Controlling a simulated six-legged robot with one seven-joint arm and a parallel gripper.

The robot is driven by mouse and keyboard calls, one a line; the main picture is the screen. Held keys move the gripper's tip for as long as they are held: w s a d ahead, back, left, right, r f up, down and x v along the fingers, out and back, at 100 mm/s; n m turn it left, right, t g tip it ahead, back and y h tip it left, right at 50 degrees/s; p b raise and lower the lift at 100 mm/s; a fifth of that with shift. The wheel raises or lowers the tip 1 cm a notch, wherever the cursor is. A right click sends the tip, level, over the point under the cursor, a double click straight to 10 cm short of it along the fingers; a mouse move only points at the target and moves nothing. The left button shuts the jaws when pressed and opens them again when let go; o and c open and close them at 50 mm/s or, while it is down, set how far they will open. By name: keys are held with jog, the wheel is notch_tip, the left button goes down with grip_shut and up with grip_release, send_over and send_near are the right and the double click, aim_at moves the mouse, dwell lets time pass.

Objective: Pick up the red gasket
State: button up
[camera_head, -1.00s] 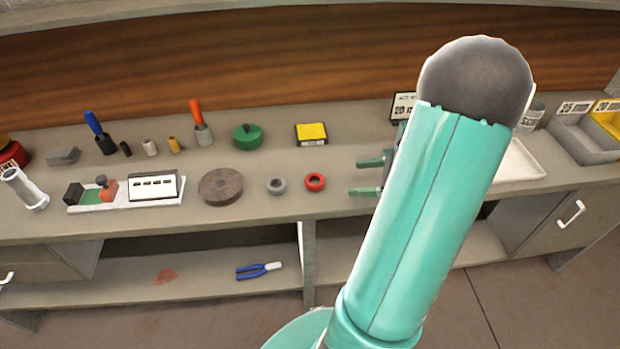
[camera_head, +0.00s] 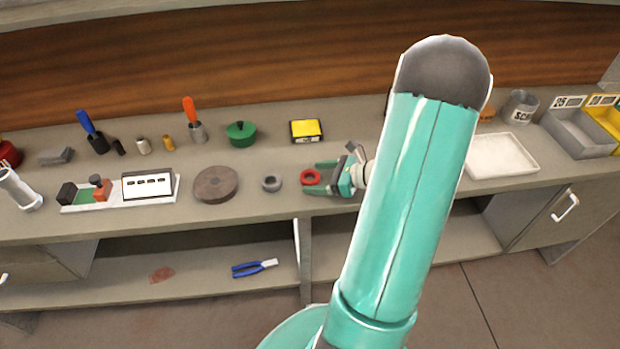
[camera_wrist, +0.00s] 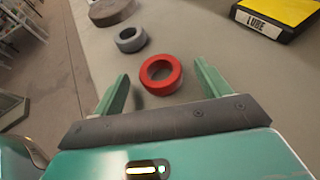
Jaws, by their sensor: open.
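The red gasket (camera_head: 311,177) is a small ring lying flat on the grey workbench. In the wrist view the red gasket (camera_wrist: 160,74) sits between the two green fingers, towards their tips. My gripper (camera_head: 314,178) is open, with one finger on each side of the ring. In the wrist view my gripper (camera_wrist: 160,84) shows clear gaps between the ring and both fingers. I cannot tell how high the fingers are above the bench.
A grey ring (camera_head: 271,183) lies just left of the red gasket, and a brown disc (camera_head: 215,184) lies beyond it. A yellow-topped box (camera_head: 306,130) stands behind. A white tray (camera_head: 502,154) is at the right. The bench front edge is close in front.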

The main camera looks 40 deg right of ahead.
jog(key=shift+x, duration=0.8)
jog(key=c, duration=1.1)
jog(key=shift+r, duration=0.15)
